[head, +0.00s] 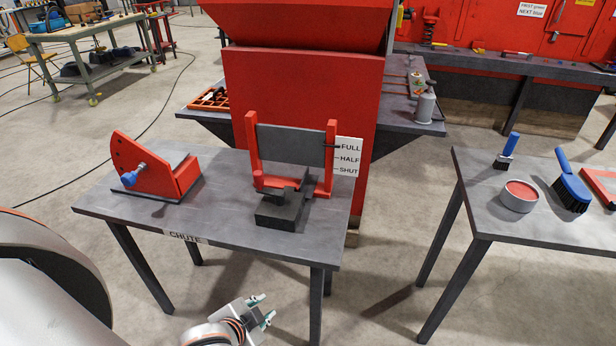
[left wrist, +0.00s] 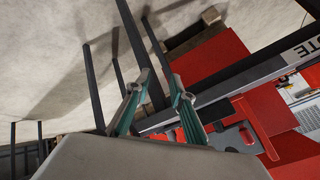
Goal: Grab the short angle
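I cannot pick out with certainty which piece is the short angle. On the table marked CHUTE, a red bracket (head: 155,172) with a blue knob stands at the left. A gate with red posts (head: 252,147) and a grey plate (head: 290,145) stands at the right, with a dark block (head: 279,211) in front of it. My left gripper (head: 264,308) is low in front of the table's front edge, open and empty. Its parted fingers also show in the left wrist view (left wrist: 160,88). My right gripper is not in view.
The CHUTE table (head: 225,220) has bare top between bracket and gate. A second table (head: 490,205) at the right holds brushes and a round tin (head: 519,196). A large red machine (head: 300,95) stands behind the gate. Floor between the tables is clear.

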